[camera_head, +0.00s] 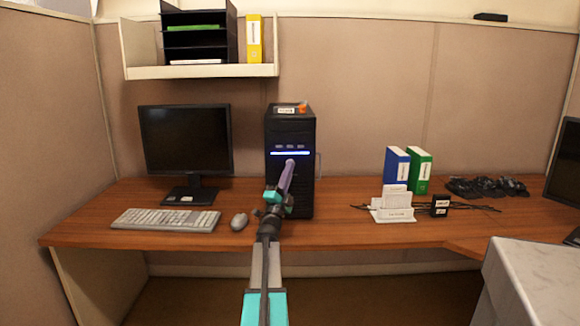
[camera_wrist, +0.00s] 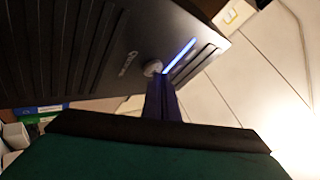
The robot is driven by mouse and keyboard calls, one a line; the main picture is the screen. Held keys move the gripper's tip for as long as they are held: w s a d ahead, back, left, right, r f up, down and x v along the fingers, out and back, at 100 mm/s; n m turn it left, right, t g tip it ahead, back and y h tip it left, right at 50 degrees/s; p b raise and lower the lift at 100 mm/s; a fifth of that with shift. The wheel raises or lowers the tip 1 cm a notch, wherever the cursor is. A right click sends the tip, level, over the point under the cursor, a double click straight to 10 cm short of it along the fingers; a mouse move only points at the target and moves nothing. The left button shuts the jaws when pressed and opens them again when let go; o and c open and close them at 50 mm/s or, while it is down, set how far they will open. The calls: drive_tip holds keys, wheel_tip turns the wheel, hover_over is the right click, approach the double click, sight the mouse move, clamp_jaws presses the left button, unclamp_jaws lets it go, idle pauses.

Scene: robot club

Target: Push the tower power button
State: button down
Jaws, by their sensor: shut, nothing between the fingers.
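The black computer tower (camera_head: 303,190) stands upright on the desk, right of the monitor. A blue-white light strip (camera_head: 290,153) glows across its front. In the wrist view the tower (camera_wrist: 90,40) fills the upper left, with the lit strip (camera_wrist: 179,55) running slantwise. A round grey power button (camera_wrist: 152,68) sits beside the lower end of the strip. My gripper (camera_head: 290,164) is shut and reaches up to the tower front just below the strip. In the wrist view my gripper's tip (camera_wrist: 158,80) is at the button and seems to touch it; its edge is partly covered.
The monitor (camera_head: 186,140), keyboard (camera_head: 166,220) and mouse (camera_head: 239,221) lie left of my arm. Blue (camera_head: 397,168) and green (camera_head: 419,170) binders, a white holder (camera_head: 394,205) and cables stand to the right. A shelf (camera_head: 200,71) hangs above. The desk (camera_head: 345,232) just right of the tower is clear.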

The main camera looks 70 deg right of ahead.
drive_tip(key=shift+d, duration=0.15)
idle(0.5)
drive_tip(key=shift+s+a+b, duration=0.25)
drive_tip(key=shift+a+b, duration=0.3)
drive_tip(key=shift+a, duration=0.35)
drive_tip(key=s+a+b, duration=0.2)
drive_tip(key=a, duration=0.3)
drive_tip(key=shift+a, duration=0.3)
idle(0.3)
drive_tip(key=shift+s, duration=0.1)
